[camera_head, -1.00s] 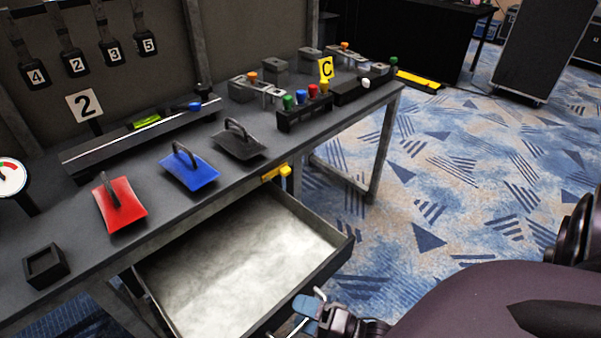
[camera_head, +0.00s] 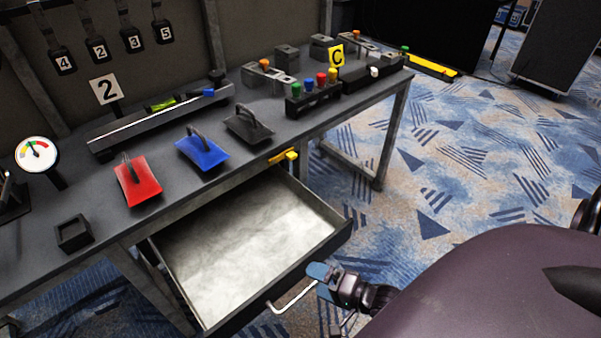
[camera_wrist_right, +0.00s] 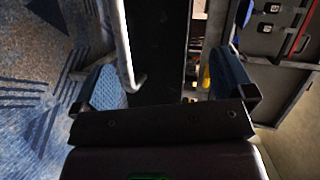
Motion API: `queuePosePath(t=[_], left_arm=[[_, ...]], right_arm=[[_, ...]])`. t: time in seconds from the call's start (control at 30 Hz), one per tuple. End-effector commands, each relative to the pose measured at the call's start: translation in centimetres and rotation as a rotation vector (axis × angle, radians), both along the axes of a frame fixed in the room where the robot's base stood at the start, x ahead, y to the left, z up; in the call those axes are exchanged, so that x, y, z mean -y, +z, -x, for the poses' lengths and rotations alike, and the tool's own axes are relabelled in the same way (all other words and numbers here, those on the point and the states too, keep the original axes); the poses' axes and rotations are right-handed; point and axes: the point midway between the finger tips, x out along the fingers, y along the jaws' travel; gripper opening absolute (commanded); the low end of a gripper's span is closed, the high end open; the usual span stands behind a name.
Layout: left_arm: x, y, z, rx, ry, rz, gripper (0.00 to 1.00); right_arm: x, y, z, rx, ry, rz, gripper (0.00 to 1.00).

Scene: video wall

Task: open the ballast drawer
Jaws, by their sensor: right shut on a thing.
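The ballast drawer (camera_head: 255,235) under the bench is pulled well out, and its pale, mottled inside shows. A bent, light metal handle (camera_head: 291,298) sits at the drawer's front, low in the head view. In the right wrist view the handle (camera_wrist_right: 124,45) runs down beside the left blue finger, with a dark panel between the fingers. The exact contact is hard to see there. My left gripper is not in view.
The bench top holds a red trowel (camera_head: 138,182), a blue trowel (camera_head: 203,152), a black trowel (camera_head: 248,126), a small black box (camera_head: 74,233) and a dial gauge (camera_head: 37,152). A yellow piece (camera_head: 284,157) sits at the bench edge above the drawer.

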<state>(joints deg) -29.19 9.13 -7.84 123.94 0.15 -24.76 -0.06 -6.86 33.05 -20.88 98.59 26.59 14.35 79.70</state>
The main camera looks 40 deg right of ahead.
Motion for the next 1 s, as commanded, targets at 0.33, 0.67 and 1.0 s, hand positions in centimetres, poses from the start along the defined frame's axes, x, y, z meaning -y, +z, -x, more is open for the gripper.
queuePosePath(t=[0.33, 0.67, 1.0], left_arm=[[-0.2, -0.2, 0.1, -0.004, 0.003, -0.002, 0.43], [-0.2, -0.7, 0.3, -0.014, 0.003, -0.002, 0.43], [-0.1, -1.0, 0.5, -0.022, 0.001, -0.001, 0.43]], right_arm=[[0.7, 0.7, 1.1, 0.032, -0.001, -0.009, 0.39], [1.4, -0.1, 3.0, 0.021, -0.002, -0.012, 0.39], [2.1, -0.6, 4.8, 0.019, -0.003, -0.013, 0.39]])
